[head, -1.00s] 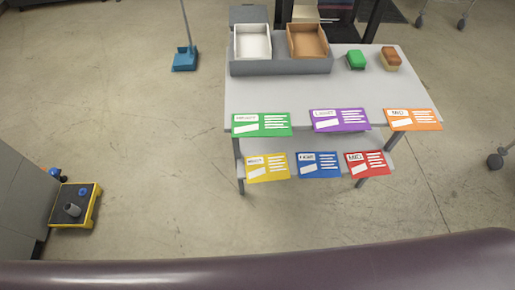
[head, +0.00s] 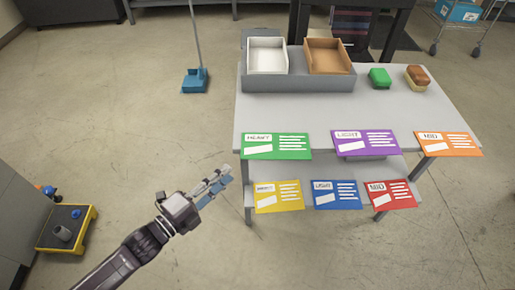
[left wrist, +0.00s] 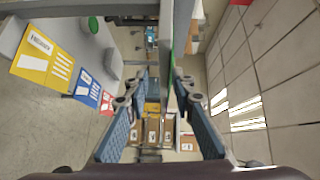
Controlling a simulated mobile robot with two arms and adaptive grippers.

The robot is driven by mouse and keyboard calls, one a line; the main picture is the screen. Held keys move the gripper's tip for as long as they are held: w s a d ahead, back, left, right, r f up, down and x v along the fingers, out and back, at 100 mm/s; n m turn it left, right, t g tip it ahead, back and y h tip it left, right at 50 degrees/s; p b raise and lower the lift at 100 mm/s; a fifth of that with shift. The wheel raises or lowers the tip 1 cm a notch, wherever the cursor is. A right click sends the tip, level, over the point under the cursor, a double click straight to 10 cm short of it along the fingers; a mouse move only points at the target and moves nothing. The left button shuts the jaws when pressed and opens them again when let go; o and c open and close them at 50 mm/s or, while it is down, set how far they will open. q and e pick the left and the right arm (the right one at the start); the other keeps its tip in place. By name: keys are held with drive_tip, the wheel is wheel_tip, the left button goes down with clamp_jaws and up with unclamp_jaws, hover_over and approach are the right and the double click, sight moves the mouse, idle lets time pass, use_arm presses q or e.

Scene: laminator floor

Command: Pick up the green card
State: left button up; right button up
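The green card (head: 276,146) reads "HEAVY" and sits at the front left edge of the table's top. My left gripper (head: 222,180) is in front of the table, below and left of the green card and apart from it. In the left wrist view its two blue finger pads stand wide apart, and the gripper (left wrist: 160,110) is open with nothing held. A thin green strip between the fingers there may be the card edge-on; I cannot tell. My right gripper is out of view.
The table (head: 300,112) carries purple (head: 366,143) and orange (head: 449,144) cards along its front edge. Yellow (head: 279,196), blue (head: 337,194) and red (head: 391,194) cards hang below. A white bin (head: 267,56) and a brown bin (head: 327,57) stand behind.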

sight(258, 145)
use_arm(q)
drive_tip(key=w+d+r+m+h+p, duration=0.1)
drive_tip(key=w+d, duration=0.3)
drive_tip(key=d, duration=0.3)
drive_tip(key=shift+w+r, duration=0.3)
clamp_jaws()
